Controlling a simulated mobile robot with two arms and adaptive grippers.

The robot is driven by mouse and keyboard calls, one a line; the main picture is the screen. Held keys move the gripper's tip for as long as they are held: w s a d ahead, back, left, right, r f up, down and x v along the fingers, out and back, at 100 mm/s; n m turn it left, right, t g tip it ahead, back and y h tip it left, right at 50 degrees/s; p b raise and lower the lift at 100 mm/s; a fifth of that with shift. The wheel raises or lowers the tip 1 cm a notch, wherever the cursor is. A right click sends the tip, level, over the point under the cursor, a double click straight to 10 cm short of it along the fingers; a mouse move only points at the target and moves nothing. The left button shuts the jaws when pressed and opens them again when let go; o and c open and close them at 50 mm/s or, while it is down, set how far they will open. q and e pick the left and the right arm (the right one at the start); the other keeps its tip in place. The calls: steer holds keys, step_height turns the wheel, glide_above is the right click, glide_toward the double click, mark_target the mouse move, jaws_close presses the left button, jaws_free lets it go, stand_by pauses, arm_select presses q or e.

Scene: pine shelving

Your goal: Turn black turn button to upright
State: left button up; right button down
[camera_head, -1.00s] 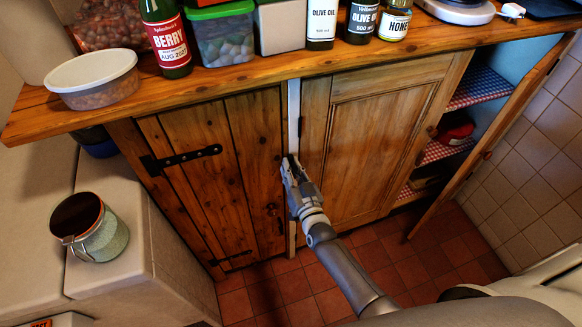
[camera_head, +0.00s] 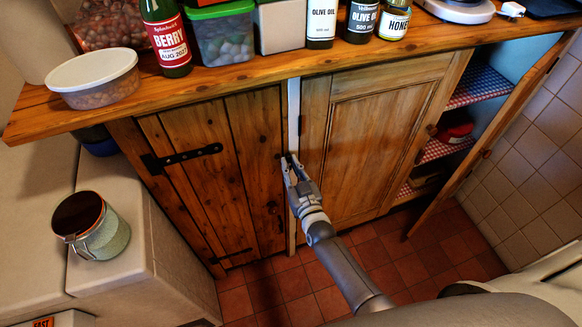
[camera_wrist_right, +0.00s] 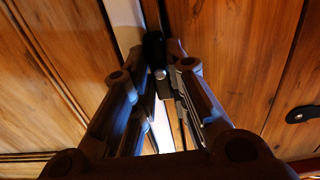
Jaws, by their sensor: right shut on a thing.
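In the head view the gripper hides most of the button. My left gripper is out of view.
The plank door (camera_head: 190,185) with black strap hinges and the panelled door (camera_head: 365,150) are both closed. A further door (camera_head: 490,145) at right stands open. Jars and bottles stand on the worktop (camera_head: 235,78). A clip-top jar (camera_head: 105,238) stands at left.

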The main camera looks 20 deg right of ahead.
steer(key=c, duration=1.4)
jaws_free()
steer(key=s, duration=1.2)
steer(key=shift+d, duration=0.2)
steer(key=shift+f, duration=0.1)
steer(key=s+f+n+g+y, duration=0.1)
steer(key=s+f+g, duration=0.4)
steer(key=f, duration=0.7)
steer(key=s+f+g, duration=0.3)
steer(key=s+f, duration=0.5)
steer(key=f, duration=0.4)
steer(key=s+d+f+g, duration=0.2)
steer(key=s+f, duration=0.3)
steer(key=s, duration=0.3)
steer(key=s+d+f+g+h, duration=0.1)
steer(key=s+f+g, duration=0.3)
steer(key=s, duration=0.5)
steer(key=s+d+f+g, duration=0.3)
steer(key=s+f, duration=0.2)
steer(key=s, duration=0.3)
steer(key=shift+s+f+n+h, duration=0.25)
steer(key=shift+f+n+h, duration=0.05)
steer(key=shift+n, duration=0.1)
